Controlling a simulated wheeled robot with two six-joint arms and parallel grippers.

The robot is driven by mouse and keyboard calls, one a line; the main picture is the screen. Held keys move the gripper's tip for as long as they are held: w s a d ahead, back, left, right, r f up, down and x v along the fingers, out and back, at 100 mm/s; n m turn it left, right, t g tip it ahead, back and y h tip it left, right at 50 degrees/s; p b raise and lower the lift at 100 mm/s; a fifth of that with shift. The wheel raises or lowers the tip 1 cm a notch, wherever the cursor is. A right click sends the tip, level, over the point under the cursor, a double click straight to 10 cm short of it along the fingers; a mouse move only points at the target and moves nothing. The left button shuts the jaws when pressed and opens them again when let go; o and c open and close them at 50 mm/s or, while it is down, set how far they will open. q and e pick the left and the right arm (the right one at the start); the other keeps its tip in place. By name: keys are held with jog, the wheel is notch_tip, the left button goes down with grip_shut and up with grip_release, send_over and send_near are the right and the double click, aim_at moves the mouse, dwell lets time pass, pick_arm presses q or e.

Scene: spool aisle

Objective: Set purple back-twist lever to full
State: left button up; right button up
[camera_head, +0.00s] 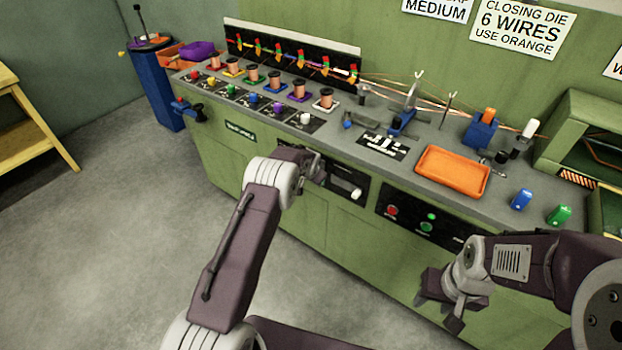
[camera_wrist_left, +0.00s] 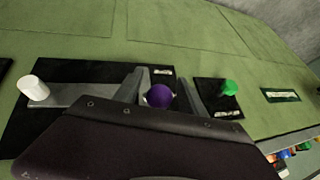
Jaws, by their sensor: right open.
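The purple lever's round knob (camera_wrist_left: 160,96) shows in the left wrist view, on a dark panel on the green bench front. My left gripper (camera_wrist_left: 163,75) has one finger on each side of the knob; the fingers look spread, with a gap at the right. The lever's shaft and its setting are hidden. In the head view my left gripper (camera_head: 318,168) is at the bench front, and I cannot make out the purple knob there. My right gripper (camera_head: 438,308) is open and empty, in front of the bench at the lower right.
A white handle (camera_wrist_left: 34,88) is left of the purple knob, and a green knob (camera_wrist_left: 229,87) is right of it. A panel with red and green buttons (camera_head: 426,227) is further right on the bench front. Spools and an orange tray (camera_head: 453,172) stand on top. Open floor lies left.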

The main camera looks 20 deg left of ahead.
pick_arm(q)
jog(key=v, duration=0.9)
jog(key=shift+r, duration=0.1)
dwell(0.3)
notch_tip(320, 180, up, 12)
jog(key=t+p, duration=0.1)
jog(key=p, duration=0.3)
jog(key=s+r+n+p, duration=0.1)
jog(key=s+r+p, duration=0.2)
jog(key=s+r, duration=0.5)
jog(key=s+d+f+n+g, duration=0.1)
jog(key=s+f+g, duration=0.2)
jog(key=s, duration=1)
jog(key=s+d+f+n+g+h, duration=0.1)
jog(key=s+f, duration=0.4)
jog(key=s, duration=0.9)
jog(key=shift+d+f+n+g+p, duration=0.2)
jog(key=shift+f+n+g+p, duration=0.3)
jog(key=shift+g, duration=0.7)
